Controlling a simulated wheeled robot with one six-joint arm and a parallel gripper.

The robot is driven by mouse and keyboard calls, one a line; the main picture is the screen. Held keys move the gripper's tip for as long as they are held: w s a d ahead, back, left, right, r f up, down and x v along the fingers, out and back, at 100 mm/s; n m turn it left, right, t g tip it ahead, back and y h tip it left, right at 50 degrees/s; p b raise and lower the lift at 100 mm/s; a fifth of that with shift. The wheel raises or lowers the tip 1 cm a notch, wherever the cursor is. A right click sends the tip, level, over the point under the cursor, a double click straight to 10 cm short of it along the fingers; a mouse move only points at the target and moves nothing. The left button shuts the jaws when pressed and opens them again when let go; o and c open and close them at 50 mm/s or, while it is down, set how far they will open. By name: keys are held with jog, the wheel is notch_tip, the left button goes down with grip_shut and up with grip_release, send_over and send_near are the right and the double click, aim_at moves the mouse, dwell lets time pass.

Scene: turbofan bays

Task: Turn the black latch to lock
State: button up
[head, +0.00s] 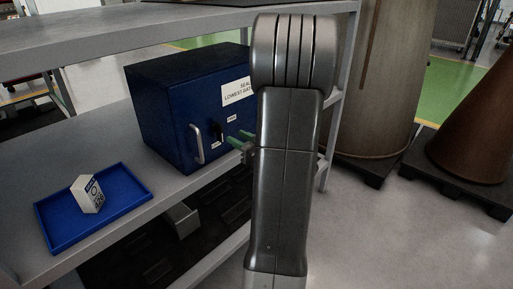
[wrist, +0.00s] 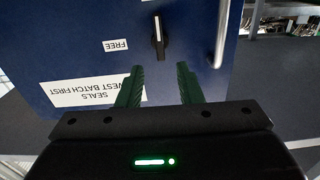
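The black latch (wrist: 160,40) is a small knob with a white line on the front of a blue box (head: 160,115). In the wrist view, which shows the labels upside down, the white line points to the top of the picture. A FREE label (wrist: 116,45) lies to the latch's left there. The latch also shows small in the head view (head: 218,132). My gripper (wrist: 159,70) is open and empty, its two green fingers pointing at the box front. The latch lies just beyond the fingertips, seemingly untouched. In the head view my arm hides part of my gripper (head: 238,138).
A metal handle (wrist: 221,35) stands out beside the latch. The box sits on a grey shelf (head: 95,150) under an upper shelf (head: 130,32). A blue tray (head: 125,203) with a small white carton (head: 88,194) is at left. Open floor lies to the right.

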aim_at(222, 129)
jog(key=v, duration=0.7)
jog(key=shift+a, duration=0.1)
jog(key=x, duration=1.3)
jog(key=shift+w+a, duration=0.25)
jog(key=shift+d, duration=0.1)
